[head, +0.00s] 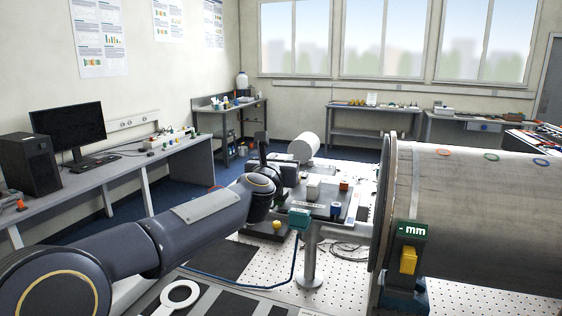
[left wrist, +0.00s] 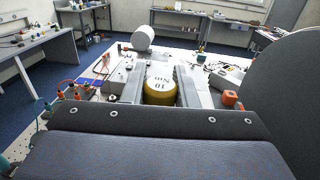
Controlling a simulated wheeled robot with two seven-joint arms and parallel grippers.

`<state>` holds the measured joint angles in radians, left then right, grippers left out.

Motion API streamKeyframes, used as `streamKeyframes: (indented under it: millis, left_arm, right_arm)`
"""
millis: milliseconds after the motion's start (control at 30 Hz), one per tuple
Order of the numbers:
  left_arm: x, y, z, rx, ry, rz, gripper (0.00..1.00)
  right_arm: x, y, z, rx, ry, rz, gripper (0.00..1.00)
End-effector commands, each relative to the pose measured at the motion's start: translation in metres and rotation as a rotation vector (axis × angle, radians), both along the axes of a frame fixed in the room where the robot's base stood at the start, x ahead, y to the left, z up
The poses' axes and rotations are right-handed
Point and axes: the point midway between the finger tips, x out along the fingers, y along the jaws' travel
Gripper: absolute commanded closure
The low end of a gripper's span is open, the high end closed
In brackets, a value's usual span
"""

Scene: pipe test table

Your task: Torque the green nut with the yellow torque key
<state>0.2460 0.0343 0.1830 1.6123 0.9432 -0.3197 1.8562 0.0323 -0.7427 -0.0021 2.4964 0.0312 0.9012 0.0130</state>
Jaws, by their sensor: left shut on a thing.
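In the left wrist view, a yellow torque key (left wrist: 160,92) with a white top reading "10 Nm" sits upright between the two fingers of my left gripper (left wrist: 158,72), which is shut on it. In the head view my left gripper (head: 280,172) is over the table, left of the big grey pipe; the key is hidden there. A green ring (head: 490,156), which may be the green nut, lies on top of the pipe, between a red ring (head: 444,152) and a blue ring (head: 540,162). My right gripper is not in view.
The big pipe (head: 480,215) and its flange fill the right side. A green "mm" gauge with a yellow block (head: 408,260) is on its front. A perforated white table (head: 335,285) holds small parts, a white cylinder (head: 304,147) and a dark platform. Desks line the walls.

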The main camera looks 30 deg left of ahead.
Motion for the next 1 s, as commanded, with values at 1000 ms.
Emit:
streamKeyframes:
  millis: [1000]
  left_arm:
    - [0.0,0.0,0.04,0.0,-0.002,0.0,1.0]
  right_arm:
    - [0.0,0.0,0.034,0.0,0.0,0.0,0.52]
